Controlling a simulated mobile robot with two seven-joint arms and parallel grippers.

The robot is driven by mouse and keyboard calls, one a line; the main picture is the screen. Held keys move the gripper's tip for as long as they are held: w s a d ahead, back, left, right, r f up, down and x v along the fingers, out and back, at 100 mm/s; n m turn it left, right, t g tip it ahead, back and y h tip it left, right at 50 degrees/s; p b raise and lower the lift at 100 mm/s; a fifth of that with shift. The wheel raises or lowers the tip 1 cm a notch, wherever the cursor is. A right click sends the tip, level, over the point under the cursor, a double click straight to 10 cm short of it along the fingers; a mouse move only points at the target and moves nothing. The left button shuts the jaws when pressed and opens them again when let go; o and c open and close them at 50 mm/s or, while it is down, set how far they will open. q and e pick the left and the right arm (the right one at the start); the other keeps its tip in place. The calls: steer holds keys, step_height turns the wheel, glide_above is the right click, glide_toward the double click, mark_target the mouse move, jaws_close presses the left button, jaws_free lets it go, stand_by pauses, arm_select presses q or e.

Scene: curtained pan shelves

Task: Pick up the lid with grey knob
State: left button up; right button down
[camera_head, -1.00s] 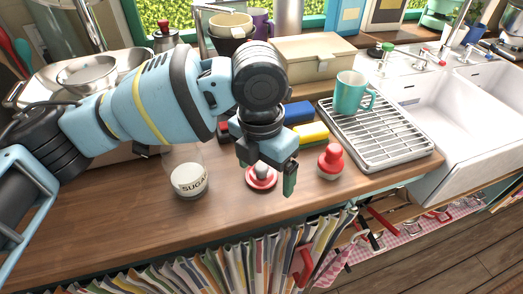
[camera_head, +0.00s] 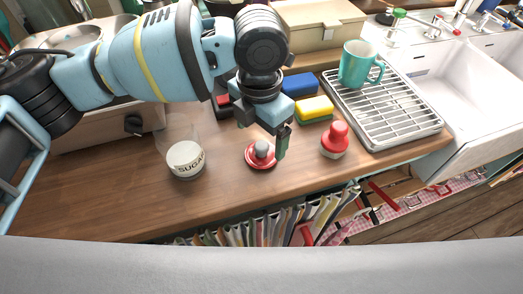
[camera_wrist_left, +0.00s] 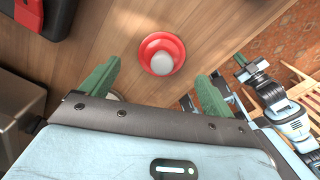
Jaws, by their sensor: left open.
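The lid with the grey knob (camera_head: 262,146) is a small red disc lying on the wooden counter. My left gripper (camera_head: 263,136) is open and empty over it, fingers pointing down. In the left wrist view the lid (camera_wrist_left: 162,56) lies just beyond the gap between the green fingertips (camera_wrist_left: 160,76), not between the fingers. My right gripper appears small at the right of the wrist view (camera_wrist_left: 243,68), away from the lid; its fingers are too small to judge.
A glass sugar jar (camera_head: 186,160) stands left of the lid. A red-knobbed item (camera_head: 334,141) stands to its right. Yellow (camera_head: 314,109) and blue (camera_head: 299,84) blocks lie behind. A dish rack (camera_head: 400,123) holds a teal mug (camera_head: 357,66). The counter in front is clear.

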mark_target(261, 145)
arm_select(q)
step_height(261, 145, down, 4)
steer(key=shift+d+f, duration=0.1)
steer(key=shift+f, duration=0.05)
steer(key=c, duration=1)
